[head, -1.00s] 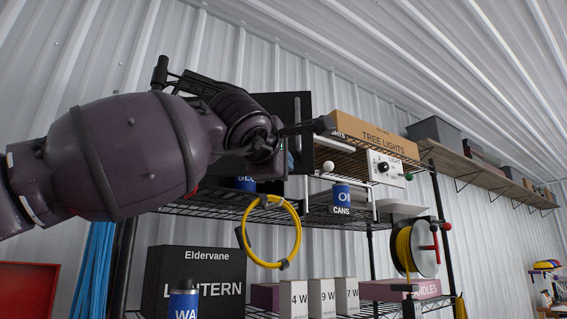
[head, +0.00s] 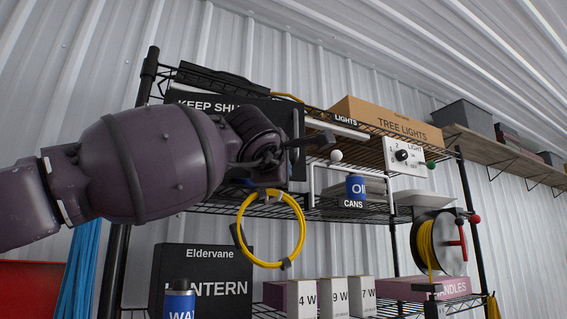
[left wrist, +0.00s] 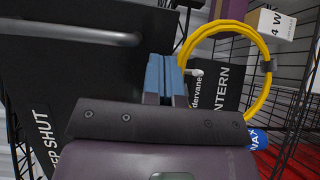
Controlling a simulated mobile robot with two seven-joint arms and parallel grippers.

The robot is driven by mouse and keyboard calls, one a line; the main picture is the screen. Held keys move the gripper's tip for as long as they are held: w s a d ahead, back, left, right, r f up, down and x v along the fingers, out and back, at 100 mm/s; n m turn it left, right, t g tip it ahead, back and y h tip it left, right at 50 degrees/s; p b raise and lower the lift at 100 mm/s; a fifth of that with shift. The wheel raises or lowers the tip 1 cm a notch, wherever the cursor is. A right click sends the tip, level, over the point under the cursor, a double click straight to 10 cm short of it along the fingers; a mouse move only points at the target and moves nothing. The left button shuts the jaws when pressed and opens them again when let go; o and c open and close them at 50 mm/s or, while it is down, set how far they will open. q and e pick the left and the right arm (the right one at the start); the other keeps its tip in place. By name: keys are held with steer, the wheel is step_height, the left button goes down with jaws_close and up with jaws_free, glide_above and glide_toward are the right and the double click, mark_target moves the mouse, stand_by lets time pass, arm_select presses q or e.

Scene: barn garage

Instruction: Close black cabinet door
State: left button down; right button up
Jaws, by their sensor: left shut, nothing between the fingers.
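The black cabinet door (head: 230,104), lettered "KEEP SHU…", is behind my left gripper (head: 268,152) on the shelf rack in the head view. My gripper and forearm cover its lower left part. In the left wrist view the door's dark panel (left wrist: 75,75) fills the left side, with a grey bar handle (left wrist: 75,35) and "SHUT" lettering. My left gripper's blue fingers (left wrist: 165,75) are together and empty, close beside the panel's edge. I cannot tell whether they touch it, nor whether the door is fully closed. My right gripper is not in view.
A yellow cable ring (head: 272,262) hangs below the gripper. A blue can (head: 355,188), a light switch box (head: 405,156) and a Tree Lights carton (head: 386,120) stand to the right. The Lantern box (head: 203,278) is below.

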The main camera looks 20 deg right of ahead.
mark_target(276, 191)
arm_select(q)
steer(key=shift+w+d+r+p, duration=0.1)
steer(key=shift+w+d+p, duration=0.1)
steer(key=shift+w+p, duration=0.4)
steer(key=shift+w+d+f+p, duration=0.1)
steer(key=shift+w+d+p, duration=0.1)
steer(key=shift+w, duration=0.75)
steer(key=shift+w+d+r+p, duration=0.1)
steer(key=shift+w+d+p, duration=0.2)
steer(key=shift+w, duration=0.45)
steer(key=shift+w+a, duration=0.1)
steer(key=shift+w, duration=0.15)
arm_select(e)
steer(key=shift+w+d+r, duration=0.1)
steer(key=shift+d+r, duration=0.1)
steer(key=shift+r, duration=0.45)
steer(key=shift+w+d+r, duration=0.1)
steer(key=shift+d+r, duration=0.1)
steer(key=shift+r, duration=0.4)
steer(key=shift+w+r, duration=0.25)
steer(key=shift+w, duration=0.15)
